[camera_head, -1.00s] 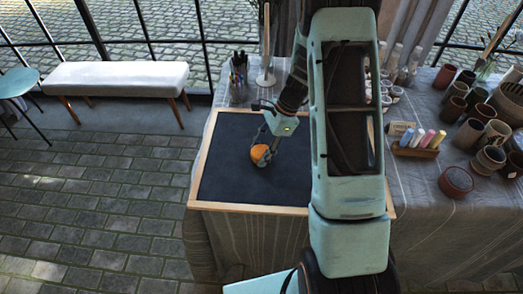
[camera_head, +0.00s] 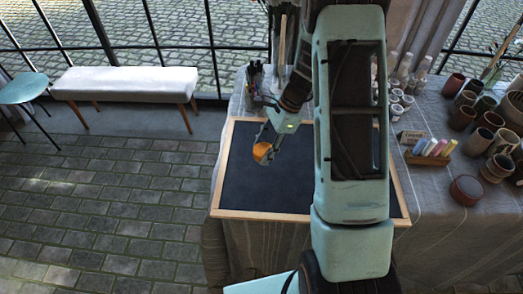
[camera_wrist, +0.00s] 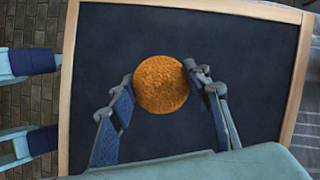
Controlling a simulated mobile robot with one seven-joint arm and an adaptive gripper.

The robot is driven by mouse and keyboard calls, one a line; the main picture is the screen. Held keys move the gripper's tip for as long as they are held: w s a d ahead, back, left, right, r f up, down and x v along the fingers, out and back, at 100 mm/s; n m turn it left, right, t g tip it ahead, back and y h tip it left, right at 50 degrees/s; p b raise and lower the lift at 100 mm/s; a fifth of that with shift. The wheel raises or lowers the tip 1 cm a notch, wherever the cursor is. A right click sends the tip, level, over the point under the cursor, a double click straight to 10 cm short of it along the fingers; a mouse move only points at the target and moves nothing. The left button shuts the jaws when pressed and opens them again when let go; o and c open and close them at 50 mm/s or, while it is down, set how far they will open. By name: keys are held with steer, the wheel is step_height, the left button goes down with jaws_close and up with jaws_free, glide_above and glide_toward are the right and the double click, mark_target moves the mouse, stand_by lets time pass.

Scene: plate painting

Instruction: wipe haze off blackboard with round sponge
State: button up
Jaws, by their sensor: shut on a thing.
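The blackboard (camera_head: 262,192) is a dark panel in a light wooden frame, lying flat on the cloth-covered table. It also fills much of the wrist view (camera_wrist: 230,45). The round sponge (camera_head: 262,151) is orange and sits over the left part of the board. In the wrist view the sponge (camera_wrist: 161,84) is between my two fingers. My gripper (camera_head: 266,144) is shut on it. I cannot tell whether the sponge touches the board. The visible board surface looks evenly dark, with no clear haze. My arm hides the board's right part.
Chalks in a box (camera_head: 432,149) and several clay pots (camera_head: 470,118) stand on the table to the right. A cup of pens (camera_head: 254,78) is at the back left. A white bench (camera_head: 125,82) and a teal stool (camera_head: 22,88) stand on the paved floor at left.

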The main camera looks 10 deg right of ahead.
steer(key=shift+r+p, duration=0.8)
steer(key=shift+r, duration=0.7)
